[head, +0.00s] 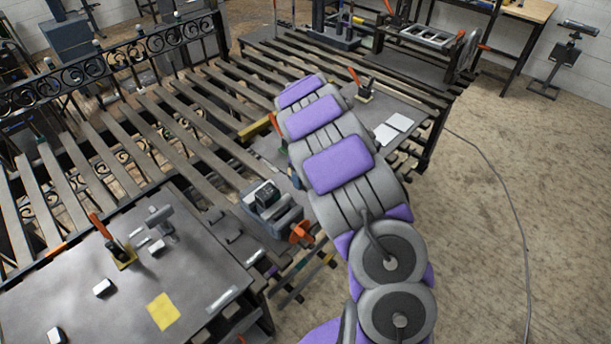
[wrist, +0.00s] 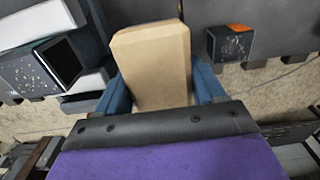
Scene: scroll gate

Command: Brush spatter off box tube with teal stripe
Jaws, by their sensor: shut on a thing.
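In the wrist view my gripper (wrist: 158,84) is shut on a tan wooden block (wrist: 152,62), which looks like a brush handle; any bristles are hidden. Blue fingers flank the block. To its left lies a dark box tube (wrist: 28,74) with an open end and pale specks on its side. To its right is a dark piece (wrist: 230,43) with an orange patch and pale specks, apart from the block. I see no teal stripe on either. In the head view my arm hides my gripper and these pieces.
A slatted bench (head: 165,110) with a scroll gate (head: 150,45) spans the left. A grey vise (head: 268,212) stands beside my arm. The near plate (head: 90,275) bears a clamp and a yellow note (head: 163,311). Pale plates (head: 392,128) lie beyond my arm. The right floor is open, crossed by a cable.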

